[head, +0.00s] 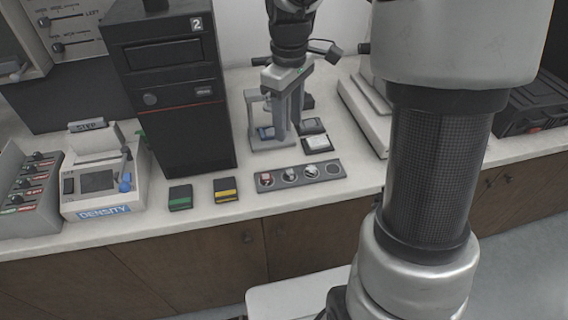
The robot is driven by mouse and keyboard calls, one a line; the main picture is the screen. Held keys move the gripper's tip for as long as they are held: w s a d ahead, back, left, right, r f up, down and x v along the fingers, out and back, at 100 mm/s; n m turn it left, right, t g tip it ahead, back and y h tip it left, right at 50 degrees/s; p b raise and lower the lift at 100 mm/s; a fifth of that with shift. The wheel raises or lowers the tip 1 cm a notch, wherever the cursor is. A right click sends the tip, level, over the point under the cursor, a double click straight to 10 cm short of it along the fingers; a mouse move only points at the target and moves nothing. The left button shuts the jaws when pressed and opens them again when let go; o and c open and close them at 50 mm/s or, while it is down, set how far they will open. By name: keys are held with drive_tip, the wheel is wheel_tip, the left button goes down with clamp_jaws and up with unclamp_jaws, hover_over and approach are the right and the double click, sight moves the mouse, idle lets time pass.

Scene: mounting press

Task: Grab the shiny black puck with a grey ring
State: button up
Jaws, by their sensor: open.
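A grey tray (324,177) near the counter's front edge holds a row of small round pieces. From the left they are a reddish one (266,179), two pale grey shiny ones (290,175) (311,171) and a dark round spot (333,169). They are too small to tell which is a black puck with a grey ring, or whether the dark spot is an empty recess. My gripper (286,92) hangs from the top, open, in front of the grey press (257,137), behind the tray. Its fingers are hard to separate from the press columns. I see nothing held.
A black tower marked 2 (180,110) stands left of the press. Green (180,198) and yellow (226,190) blocks lie before it. A density device (98,190) stands further left. My arm covers much of the right side.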

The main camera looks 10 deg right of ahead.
drive_tip(key=b, duration=0.1)
hover_over(289, 171)
wheel_tip(289, 171, down, 10)
drive_tip(key=shift+a+f, duration=0.15)
drive_tip(key=shift+f, duration=0.05)
drive_tip(key=shift+d+f+b, duration=0.2)
drive_tip(key=shift+f+b, duration=0.45)
drive_tip(key=shift+f, duration=2)
drive_tip(key=c, duration=1.1)
